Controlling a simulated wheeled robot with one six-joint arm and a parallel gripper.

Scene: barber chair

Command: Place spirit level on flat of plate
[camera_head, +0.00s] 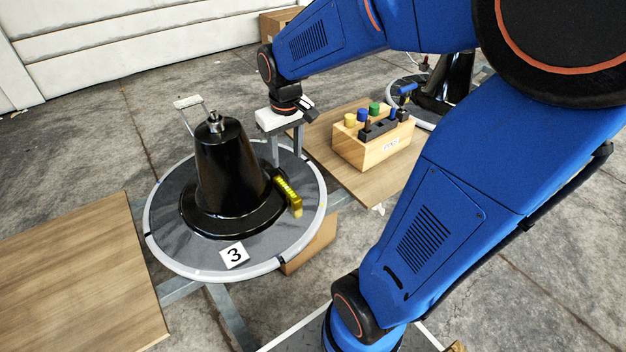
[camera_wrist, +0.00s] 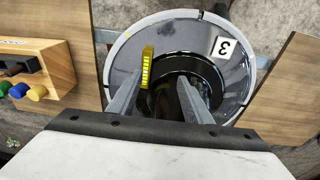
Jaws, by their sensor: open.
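The yellow spirit level (camera_head: 290,198) lies at the right edge of the black flange in the head view, and I cannot tell whether it rests on the flange or the grey disc. It also shows in the wrist view (camera_wrist: 147,68), close by the left fingertip. The black cone-shaped base with its flange (camera_head: 228,165) stands on a round grey plate with a white rim (camera_head: 180,258), marked with a "3" card. My gripper (camera_head: 286,155) is open and empty, above the far right side of the plate, behind the level. In the wrist view, my gripper (camera_wrist: 160,78) points toward the black base.
A wooden block (camera_head: 375,145) with colored-handled tools stands on a wooden board to the right. Another wooden board (camera_head: 75,275) lies at the left. A metal fitting (camera_head: 214,120) tops the cone, and a thin light handle stands behind it. A second black base is at the back right.

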